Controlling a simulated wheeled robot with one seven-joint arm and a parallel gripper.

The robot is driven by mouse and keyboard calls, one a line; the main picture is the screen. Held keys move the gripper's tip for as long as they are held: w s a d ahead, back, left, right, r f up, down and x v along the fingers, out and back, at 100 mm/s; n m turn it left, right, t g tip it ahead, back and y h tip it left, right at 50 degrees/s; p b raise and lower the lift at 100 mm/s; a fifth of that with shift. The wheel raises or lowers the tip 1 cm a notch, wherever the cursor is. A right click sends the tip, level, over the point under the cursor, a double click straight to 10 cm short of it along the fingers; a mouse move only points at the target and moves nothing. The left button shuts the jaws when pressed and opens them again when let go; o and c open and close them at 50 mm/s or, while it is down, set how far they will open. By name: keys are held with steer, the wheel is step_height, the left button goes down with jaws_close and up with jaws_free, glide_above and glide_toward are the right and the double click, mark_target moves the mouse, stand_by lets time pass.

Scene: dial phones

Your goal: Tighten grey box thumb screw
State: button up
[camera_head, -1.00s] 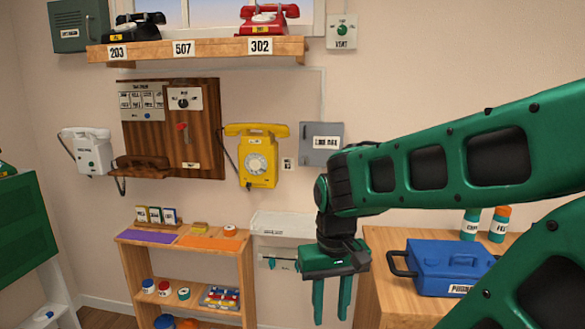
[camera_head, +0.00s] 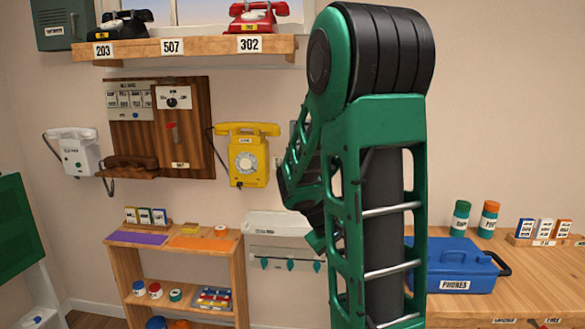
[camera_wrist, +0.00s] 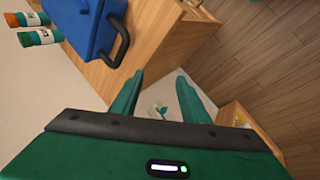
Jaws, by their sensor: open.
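A grey box on the wall shows only as a thin sliver (camera_head: 293,133) in the head view, to the right of the yellow phone (camera_head: 248,155). My arm hides the rest of it. I cannot make out a thumb screw. My gripper's two green fingers (camera_wrist: 159,88) show in the wrist view, apart and with nothing between them. They point toward the floor and the side of the wooden cabinet, not at the grey box. In the head view the gripper is hidden behind my arm.
A blue toolbox (camera_head: 455,265) stands on the wooden cabinet (camera_head: 530,285); it also shows in the wrist view (camera_wrist: 88,25). A white rack with green hooks (camera_head: 285,253) and a wooden shelf unit (camera_head: 238,275) stand left of my arm. A darker grey-green box (camera_head: 54,24) hangs upper left.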

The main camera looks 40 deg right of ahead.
steer(key=w+d+r+n+t+h, duration=0.1)
steer(key=w+d+r+n+h, duration=0.2)
steer(key=w+d+n+h, duration=0.3)
steer(key=w+d+r+n+h, duration=0.3)
steer(key=w+d+r+h, duration=0.1)
steer(key=w+d, duration=0.4)
steer(key=w+a+r+n+t+h, duration=0.1)
steer(key=w+a+r+n+t, duration=0.15)
steer(key=w+n+t, duration=0.5)
steer(key=w+a+r+n+t+h, duration=0.15)
steer(key=w+a+n+t, duration=0.3)
steer(key=w+n, duration=0.5)
steer(key=x, duration=1.1)
steer(key=shift+w+r+t, duration=0.2)
steer(key=shift+r+t, duration=0.1)
steer(key=shift+d+y, duration=0.1)
steer(key=shift+y, duration=0.15)
steer(key=shift+c, duration=0.4)
jaws_close()
